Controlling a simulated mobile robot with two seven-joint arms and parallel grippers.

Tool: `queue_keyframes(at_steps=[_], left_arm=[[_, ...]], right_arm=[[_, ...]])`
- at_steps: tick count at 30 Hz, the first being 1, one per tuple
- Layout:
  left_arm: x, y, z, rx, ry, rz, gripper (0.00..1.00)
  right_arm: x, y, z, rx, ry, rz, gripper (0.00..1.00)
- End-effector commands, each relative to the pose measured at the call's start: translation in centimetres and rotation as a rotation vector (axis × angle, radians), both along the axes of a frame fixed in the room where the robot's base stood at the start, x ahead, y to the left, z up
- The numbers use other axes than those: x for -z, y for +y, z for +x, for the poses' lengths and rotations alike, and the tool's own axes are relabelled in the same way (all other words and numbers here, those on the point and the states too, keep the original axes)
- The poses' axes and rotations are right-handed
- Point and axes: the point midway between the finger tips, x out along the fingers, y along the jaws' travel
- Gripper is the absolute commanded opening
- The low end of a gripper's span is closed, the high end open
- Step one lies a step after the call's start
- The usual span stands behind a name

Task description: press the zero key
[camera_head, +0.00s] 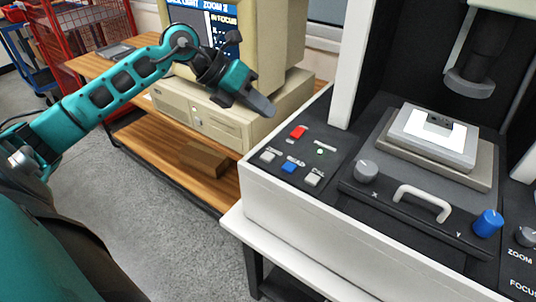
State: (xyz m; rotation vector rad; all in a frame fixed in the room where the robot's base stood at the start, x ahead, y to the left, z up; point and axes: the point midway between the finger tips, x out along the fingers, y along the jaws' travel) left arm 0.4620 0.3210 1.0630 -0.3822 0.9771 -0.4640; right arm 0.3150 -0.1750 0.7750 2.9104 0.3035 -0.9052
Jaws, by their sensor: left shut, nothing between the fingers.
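The key panel is on the left of the machine's black top. The leftmost white key (268,156) has a small label that seems to read ZERO, though it is hard to make out. A blue key (289,167) and another white key (313,179) follow to its right in the same row. My left gripper (262,105) is shut and empty. It is in the air, up and left of the keys, in front of the beige computer, and touches no key. My right gripper is out of view.
A red key (299,131) and a small green light (320,151) sit behind the row. A grey knob (366,171), a white handle (422,203) and a blue knob (488,223) stand to the right. The beige computer (215,112) stands behind on a wooden bench (150,140).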

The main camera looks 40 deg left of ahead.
Motion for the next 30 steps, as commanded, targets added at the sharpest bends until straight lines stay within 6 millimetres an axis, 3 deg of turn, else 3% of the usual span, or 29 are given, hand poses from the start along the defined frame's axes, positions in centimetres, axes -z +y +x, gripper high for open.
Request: queue_keyframes(at_steps=[8, 21, 30], left_arm=[[2.2, 0.0, 0.0, 0.001, 0.003, -0.002, 0.0], [8.2, 0.0, 0.0, 0.0, 0.001, 0.0, 0.0], [8.8, 0.0, 0.0, 0.001, 0.0, -0.001, 0.0]], right_arm=[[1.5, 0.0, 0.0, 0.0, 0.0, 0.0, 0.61], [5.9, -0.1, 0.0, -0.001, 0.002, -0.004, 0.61], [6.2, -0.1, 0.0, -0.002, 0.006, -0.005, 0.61]])
